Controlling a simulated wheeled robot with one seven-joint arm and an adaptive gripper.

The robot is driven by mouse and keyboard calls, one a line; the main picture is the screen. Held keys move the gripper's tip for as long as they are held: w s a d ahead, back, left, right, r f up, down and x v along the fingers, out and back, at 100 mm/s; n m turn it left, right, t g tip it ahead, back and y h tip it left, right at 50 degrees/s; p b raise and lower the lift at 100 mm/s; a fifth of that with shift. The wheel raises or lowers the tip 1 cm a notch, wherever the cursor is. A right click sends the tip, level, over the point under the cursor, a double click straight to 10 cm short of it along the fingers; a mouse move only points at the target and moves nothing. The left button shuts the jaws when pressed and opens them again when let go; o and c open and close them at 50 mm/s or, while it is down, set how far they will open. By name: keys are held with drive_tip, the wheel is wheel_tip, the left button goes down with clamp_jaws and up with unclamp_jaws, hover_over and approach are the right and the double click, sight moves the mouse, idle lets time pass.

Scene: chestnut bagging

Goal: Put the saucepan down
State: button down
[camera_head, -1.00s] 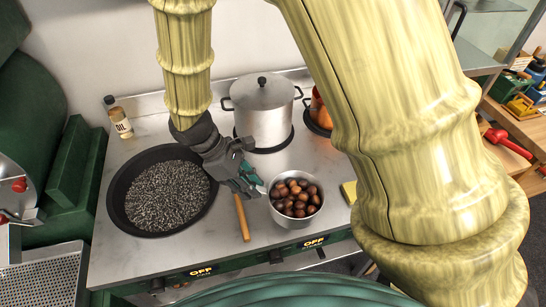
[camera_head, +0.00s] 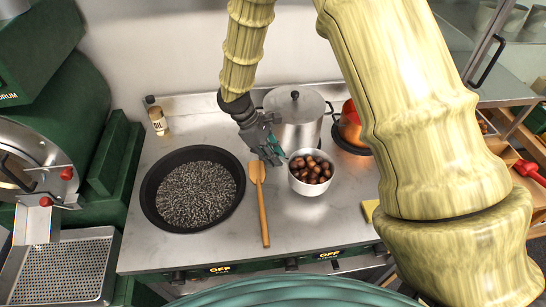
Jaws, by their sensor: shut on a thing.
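The metal saucepan (camera_head: 309,187) is upright and full of brown chestnuts, over the right half of the steel stove top, in front of the lidded pot. My gripper (camera_head: 277,154) is at its left rim, shut on its handle, which is mostly hidden by the fingers. I cannot tell whether the saucepan's base touches the stove top or hangs just above it.
A wide black pan (camera_head: 150,205) of dark grains stands at left. A wooden spatula (camera_head: 263,215) lies between it and the saucepan. The lidded pot (camera_head: 297,130) and an orange pot (camera_head: 350,125) stand behind. The stove top (camera_head: 320,225) is clear in front of the saucepan.

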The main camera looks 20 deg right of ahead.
drive_tip(key=shift+w+d+p, duration=0.25)
drive_tip(key=shift+w+p, duration=0.1)
drive_tip(key=shift+w, duration=0.15)
drive_tip(key=shift+f+p, duration=0.8)
drive_tip(key=shift+f, duration=0.95)
drive_tip(key=c, duration=1.3)
unclamp_jaws()
drive_tip(key=shift+o, duration=0.2)
drive_tip(key=shift+a, duration=0.1)
drive_tip(key=b+v, duration=0.3)
drive_tip(key=v, duration=0.9)
drive_tip(key=shift+b, duration=0.35)
drive_tip(key=shift+f, duration=0.1)
